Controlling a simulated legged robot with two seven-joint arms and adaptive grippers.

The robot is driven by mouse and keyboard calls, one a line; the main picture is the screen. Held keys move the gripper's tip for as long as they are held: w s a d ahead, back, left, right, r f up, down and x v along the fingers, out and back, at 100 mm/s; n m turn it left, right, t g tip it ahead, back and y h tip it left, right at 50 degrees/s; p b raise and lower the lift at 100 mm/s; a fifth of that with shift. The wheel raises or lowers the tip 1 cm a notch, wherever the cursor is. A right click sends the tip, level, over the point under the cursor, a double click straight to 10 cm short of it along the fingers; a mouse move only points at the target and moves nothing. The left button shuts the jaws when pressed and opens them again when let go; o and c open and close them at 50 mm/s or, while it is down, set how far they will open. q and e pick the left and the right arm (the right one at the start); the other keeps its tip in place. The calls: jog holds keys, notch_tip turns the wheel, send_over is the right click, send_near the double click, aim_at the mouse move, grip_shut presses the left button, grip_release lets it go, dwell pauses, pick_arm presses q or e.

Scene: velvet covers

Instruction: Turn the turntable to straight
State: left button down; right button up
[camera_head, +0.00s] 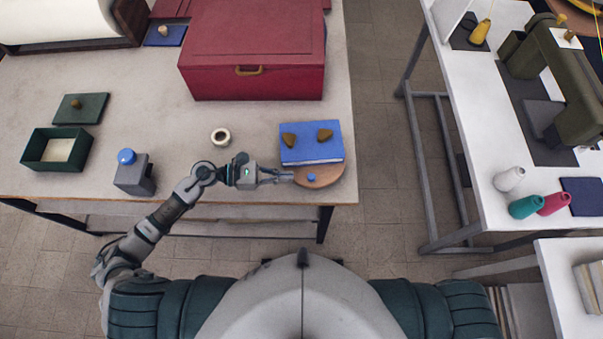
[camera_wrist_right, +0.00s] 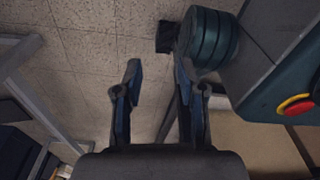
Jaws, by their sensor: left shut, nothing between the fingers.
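The turntable (camera_head: 322,179) is a round brown wooden disc at the front right corner of the table. A blue box or book (camera_head: 311,150) with two brown wedge-shaped pieces on top sits over it and hides its back part. A small blue knob (camera_head: 311,178) stands near the disc's front edge. My left gripper (camera_head: 289,176) is shut and empty, its fingertips at the disc's left edge; whether they touch it I cannot tell. My right gripper (camera_wrist_right: 158,80) shows only in the right wrist view, its fingers apart with nothing between them, above the floor.
A large red case (camera_head: 252,60) is behind. Floor lies right of the table.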

aim_at(308, 179)
pick_arm(q)
jog(key=d, duration=0.1)
jog(key=d+p, duration=0.1)
jog(key=shift+d+f, duration=0.2)
jog(key=shift+d, duration=0.2)
jog(key=shift+f, duration=0.25)
jog(key=shift+d, duration=0.65)
jog(key=shift+s+d, duration=0.1)
jog(key=shift+d, duration=0.8)
jog(key=shift+a, duration=0.65)
pick_arm(e)
jog(key=shift+s+a+f, duration=0.1)
jog(key=shift+s+a, duration=0.1)
jog(key=shift+s, duration=0.65)
jog(key=shift+s+a+f, duration=0.1)
jog(key=shift+s+a, duration=0.05)
jog(key=shift+s, duration=0.7)
pick_arm(q)
jog(key=shift+b, duration=0.3)
pick_arm(e)
jog(key=shift+f, duration=0.1)
